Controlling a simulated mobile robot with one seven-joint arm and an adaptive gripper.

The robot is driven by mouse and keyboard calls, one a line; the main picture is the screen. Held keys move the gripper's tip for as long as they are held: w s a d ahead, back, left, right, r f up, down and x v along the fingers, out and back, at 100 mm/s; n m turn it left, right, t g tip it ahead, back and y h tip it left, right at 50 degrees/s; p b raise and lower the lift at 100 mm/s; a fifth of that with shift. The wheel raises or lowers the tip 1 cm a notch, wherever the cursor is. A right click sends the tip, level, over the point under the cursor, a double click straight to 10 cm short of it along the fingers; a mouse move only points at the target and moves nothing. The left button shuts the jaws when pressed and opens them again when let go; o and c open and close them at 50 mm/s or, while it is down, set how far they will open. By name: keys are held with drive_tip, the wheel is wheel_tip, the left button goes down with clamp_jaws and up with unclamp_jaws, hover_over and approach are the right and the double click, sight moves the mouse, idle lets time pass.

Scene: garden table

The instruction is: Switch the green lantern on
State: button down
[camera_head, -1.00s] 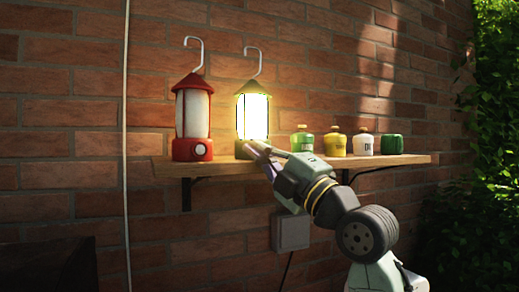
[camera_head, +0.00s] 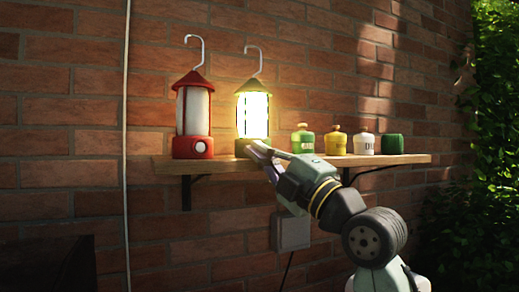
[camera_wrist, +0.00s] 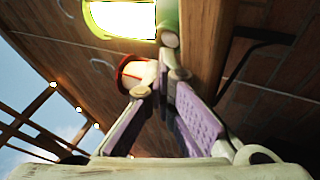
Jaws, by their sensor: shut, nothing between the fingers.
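The green lantern (camera_head: 252,106) stands upright on the shelf, its window glowing bright and warm. In the wrist view the green lantern (camera_wrist: 165,8) is at the top, with a small pale round knob (camera_wrist: 171,40) low on its body. My gripper (camera_head: 254,148) is shut and empty, in front of the lantern's base in the head view and hiding part of it. In the wrist view my gripper (camera_wrist: 160,82) points toward the knob; I cannot tell whether a fingertip touches it.
A red lantern (camera_head: 193,115), unlit, stands close on the left; it also shows in the wrist view (camera_wrist: 138,70). Several small canisters (camera_head: 335,141) stand to the right on the wooden shelf (camera_head: 223,162). A brick wall is behind; a grey box (camera_head: 291,232) hangs below.

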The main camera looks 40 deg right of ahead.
drive_tip(key=shift+s+a+r+b, duration=0.1)
drive_tip(key=shift+s+a+b, duration=0.15)
drive_tip(key=shift+s, duration=0.55)
drive_tip(key=shift+s+a+f+b, duration=0.1)
drive_tip(key=shift+s+a+b, duration=0.2)
drive_tip(key=shift+s, duration=0.5)
drive_tip(key=shift+s+a+r+b, duration=0.1)
drive_tip(key=shift+s+a+b, duration=0.15)
drive_tip(key=shift+s, duration=0.55)
drive_tip(key=shift+s, duration=0.1)
